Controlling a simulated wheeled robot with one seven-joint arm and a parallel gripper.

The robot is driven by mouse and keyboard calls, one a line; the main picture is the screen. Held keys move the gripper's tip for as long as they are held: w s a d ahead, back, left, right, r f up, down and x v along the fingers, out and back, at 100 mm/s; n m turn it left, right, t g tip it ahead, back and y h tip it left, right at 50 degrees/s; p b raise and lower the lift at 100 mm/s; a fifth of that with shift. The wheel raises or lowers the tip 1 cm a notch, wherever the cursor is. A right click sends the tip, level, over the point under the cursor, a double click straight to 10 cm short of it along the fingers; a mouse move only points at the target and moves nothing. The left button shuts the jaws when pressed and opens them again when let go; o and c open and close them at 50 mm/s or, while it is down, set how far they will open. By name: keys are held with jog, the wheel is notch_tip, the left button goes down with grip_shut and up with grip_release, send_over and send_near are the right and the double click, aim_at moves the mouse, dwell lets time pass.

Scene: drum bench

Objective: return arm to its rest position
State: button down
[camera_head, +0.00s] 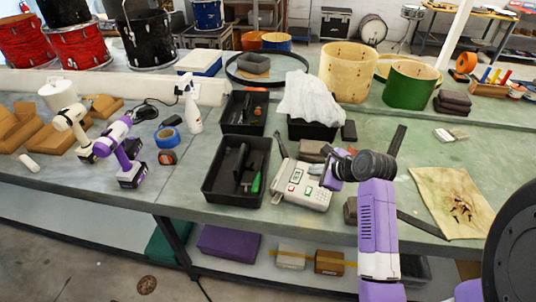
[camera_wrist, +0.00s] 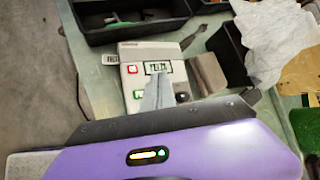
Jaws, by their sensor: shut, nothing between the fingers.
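My arm, purple with dark joints, rises at the right of the head view, bent above the bench. My gripper (camera_head: 331,176) hangs from its dark wrist, close to a white device (camera_head: 299,187) with a display and red and green buttons. In the wrist view my gripper (camera_wrist: 157,92) shows as grey fingers shut together with nothing between them. They overlap the white device (camera_wrist: 133,57) below its lit display; whether they touch it I cannot tell. The gripper's purple body fills the bottom of the wrist view.
A black tray with tools (camera_head: 210,185) stands left of the device. A white cloth (camera_head: 310,95) lies over another black tray behind it. Grey blocks (camera_head: 313,151) sit close to my wrist. A stained sheet (camera_head: 425,190) lies at right. Purple drills (camera_head: 115,140) stand at left.

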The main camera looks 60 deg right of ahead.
jog(key=d+r+n+t+h, duration=0.1)
jog(key=d+r+n+h, duration=0.3)
jog(key=d+r, duration=0.1)
jog(key=s+a+n+t+b, duration=0.25)
jog(key=a+n, duration=0.75)
jog(key=a, duration=0.6)
jog(key=s+a+n+t+b, duration=0.2)
jog(key=s+a+n+t, duration=0.15)
jog(key=a+n, duration=0.9)
jog(key=s+a+f+n+y+b, duration=0.3)
jog(key=s+a+n+y, duration=0.2)
jog(key=a, duration=1)
jog(key=s+y, duration=0.3)
jog(key=s, duration=0.2)
jog(key=shift+f+n, duration=0.25)
jog(key=shift+n, duration=0.1)
